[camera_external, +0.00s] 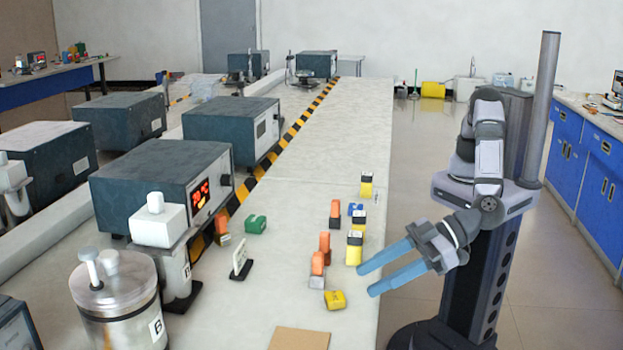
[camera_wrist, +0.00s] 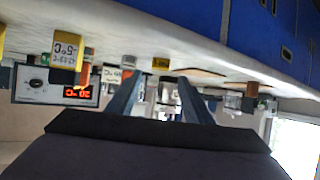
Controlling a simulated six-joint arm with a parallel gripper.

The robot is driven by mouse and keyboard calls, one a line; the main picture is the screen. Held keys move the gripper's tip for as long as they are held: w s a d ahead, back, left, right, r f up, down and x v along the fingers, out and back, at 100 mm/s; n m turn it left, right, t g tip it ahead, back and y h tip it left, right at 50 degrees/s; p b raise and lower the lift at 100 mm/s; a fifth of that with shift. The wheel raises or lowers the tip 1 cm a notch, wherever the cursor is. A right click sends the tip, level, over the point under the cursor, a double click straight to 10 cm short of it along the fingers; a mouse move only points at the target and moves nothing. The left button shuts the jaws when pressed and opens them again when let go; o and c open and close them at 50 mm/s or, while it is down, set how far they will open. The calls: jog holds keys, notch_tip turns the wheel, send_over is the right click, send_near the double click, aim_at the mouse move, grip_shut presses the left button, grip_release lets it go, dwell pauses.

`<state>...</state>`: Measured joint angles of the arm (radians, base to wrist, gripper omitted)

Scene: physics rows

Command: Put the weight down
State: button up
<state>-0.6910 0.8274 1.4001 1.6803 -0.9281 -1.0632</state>
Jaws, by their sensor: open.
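My gripper (camera_external: 368,280), with two blue fingers, is open and empty at the table's right edge. It also shows in the wrist view (camera_wrist: 158,82), with nothing between its fingers. Small blocks stand just left of it, and I cannot tell which is the weight. An orange-topped block (camera_external: 317,265) stands left of the fingertips. A yellow block (camera_external: 334,299) lies on its side in front of it. A labelled yellow-and-white block (camera_wrist: 66,50) appears inverted in the wrist view.
The white table (camera_external: 345,120) is clear toward the back. A brown board (camera_external: 299,339) lies at the front.

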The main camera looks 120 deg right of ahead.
aim_at(338, 295)
jog(key=shift+o, duration=0.5)
jog(key=shift+a+f+b, duration=0.2)
jog(key=shift+a+b, duration=0.1)
jog(key=shift+b, duration=0.35)
jog(key=shift+w+a+t, duration=0.1)
jog(key=shift+t, duration=0.2)
jog(key=shift+r+h, duration=0.2)
jog(key=shift+h, duration=0.1)
jog(key=shift+w+d+f, duration=0.15)
jog(key=shift+w+d, duration=0.1)
jog(key=shift+w, duration=0.15)
jog(key=shift+d+x, duration=0.2)
jog(key=shift+x, duration=3)
jog(key=shift+s+f, duration=0.15)
jog(key=shift+f, duration=0.05)
jog(key=shift+c, duration=0.3)
